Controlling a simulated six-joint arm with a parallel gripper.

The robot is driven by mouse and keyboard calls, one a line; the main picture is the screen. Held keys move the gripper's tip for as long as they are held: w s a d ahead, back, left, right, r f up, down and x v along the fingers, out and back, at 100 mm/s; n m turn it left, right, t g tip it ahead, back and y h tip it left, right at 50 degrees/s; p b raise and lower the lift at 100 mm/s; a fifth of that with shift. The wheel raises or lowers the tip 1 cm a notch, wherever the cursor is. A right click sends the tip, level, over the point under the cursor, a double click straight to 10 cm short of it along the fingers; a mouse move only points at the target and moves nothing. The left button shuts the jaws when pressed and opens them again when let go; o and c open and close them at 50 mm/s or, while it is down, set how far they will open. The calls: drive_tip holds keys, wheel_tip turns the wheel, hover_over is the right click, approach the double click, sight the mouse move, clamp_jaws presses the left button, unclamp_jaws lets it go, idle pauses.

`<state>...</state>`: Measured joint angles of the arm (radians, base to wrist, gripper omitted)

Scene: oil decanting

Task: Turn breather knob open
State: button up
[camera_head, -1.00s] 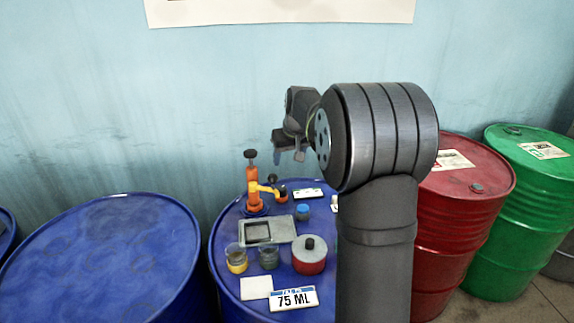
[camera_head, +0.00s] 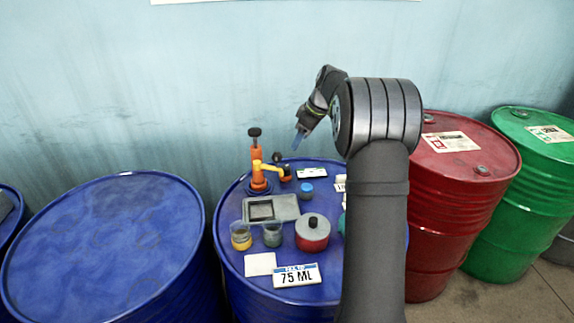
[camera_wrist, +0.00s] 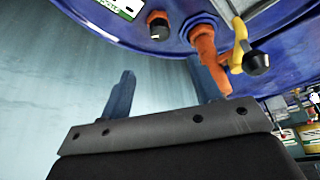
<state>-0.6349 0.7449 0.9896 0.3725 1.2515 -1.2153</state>
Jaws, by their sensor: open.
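An orange pump (camera_head: 257,172) with a black top knob stands on the blue drum (camera_head: 222,240). A yellow lever or spout (camera_head: 268,168) branches from it, with a black ball knob (camera_head: 277,157) near its end. A small black-capped fitting (camera_head: 287,171) sits just right of the pump; it may be the breather knob. In the wrist view this fitting (camera_wrist: 158,24) is at the top, left of the orange pump (camera_wrist: 205,48). My gripper (camera_head: 298,139) is open and empty, above and to the right of the pump. Its fingers (camera_wrist: 163,88) point toward the drum top, touching nothing visible.
On the drum top are a grey tray (camera_head: 288,207), two beakers (camera_head: 241,241) (camera_head: 272,239), a red pot (camera_head: 312,237) with a grey lid, a blue-capped jar (camera_head: 306,192) and a "75 ML" card (camera_head: 297,276). Red (camera_head: 450,220) and green drums (camera_head: 540,170) stand right.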

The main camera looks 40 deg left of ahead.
sight(285, 167)
drive_tip(key=x, duration=1.3)
drive_tip(key=shift+f, duration=0.2)
drive_tip(key=c, duration=1)
drive_tip(key=shift+s+m, duration=0.1)
drive_tip(key=shift+m, duration=0.3)
drive_tip(key=m+t, duration=0.1)
drive_tip(key=m, duration=0.2)
drive_tip(key=shift+s+m+t, duration=0.1)
drive_tip(key=shift+m+t, duration=0.2)
drive_tip(key=shift+m+t+h, duration=0.4)
drive_tip(key=shift+m+t, duration=0.5)
drive_tip(key=shift+m, duration=1.3)
